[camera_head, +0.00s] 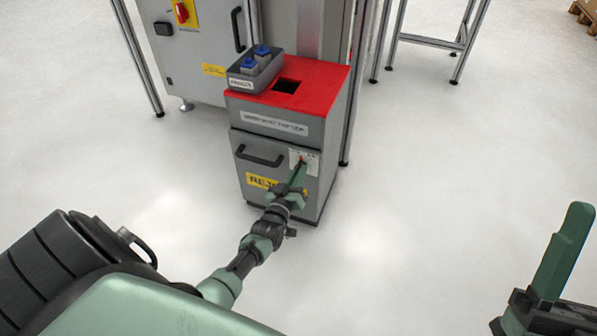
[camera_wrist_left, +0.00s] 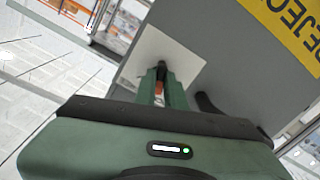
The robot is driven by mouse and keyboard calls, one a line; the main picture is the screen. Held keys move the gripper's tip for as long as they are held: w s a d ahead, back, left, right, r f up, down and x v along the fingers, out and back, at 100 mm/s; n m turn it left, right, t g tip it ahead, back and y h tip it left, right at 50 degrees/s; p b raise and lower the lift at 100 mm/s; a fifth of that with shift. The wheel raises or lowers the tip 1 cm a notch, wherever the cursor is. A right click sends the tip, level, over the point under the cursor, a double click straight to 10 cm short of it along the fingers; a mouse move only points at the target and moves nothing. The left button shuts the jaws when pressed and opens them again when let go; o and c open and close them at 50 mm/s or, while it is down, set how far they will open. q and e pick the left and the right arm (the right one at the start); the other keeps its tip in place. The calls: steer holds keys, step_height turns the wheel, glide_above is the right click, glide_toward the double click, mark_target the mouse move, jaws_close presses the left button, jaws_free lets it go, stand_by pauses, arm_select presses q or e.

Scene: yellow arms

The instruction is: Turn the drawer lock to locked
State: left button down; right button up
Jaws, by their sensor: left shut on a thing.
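The drawer (camera_head: 266,165) is the grey front of a red-topped cabinet, with a black handle and a yellow label. The drawer lock sits on a white plate (camera_head: 311,160) at the drawer's upper right; the plate also shows in the left wrist view (camera_wrist_left: 183,57). My left gripper (camera_head: 300,168) reaches up to this plate. In the left wrist view its green fingers (camera_wrist_left: 162,84) are shut on the lock's small orange-red part (camera_wrist_left: 159,88). The fingers hide most of the lock, so I cannot tell its turn position. A green finger-like part of my right arm (camera_head: 565,250) stands at the right edge.
A grey bin (camera_head: 240,84) with blue-topped items stands on the cabinet's red top (camera_head: 318,75), beside a dark square opening. A larger grey machine cabinet (camera_head: 200,65) and metal frame legs stand behind. The floor in front and to the right is clear.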

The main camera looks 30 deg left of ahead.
arm_select(q)
steer(key=shift+n, duration=2.2)
steer(key=c, duration=1.5)
jaws_free()
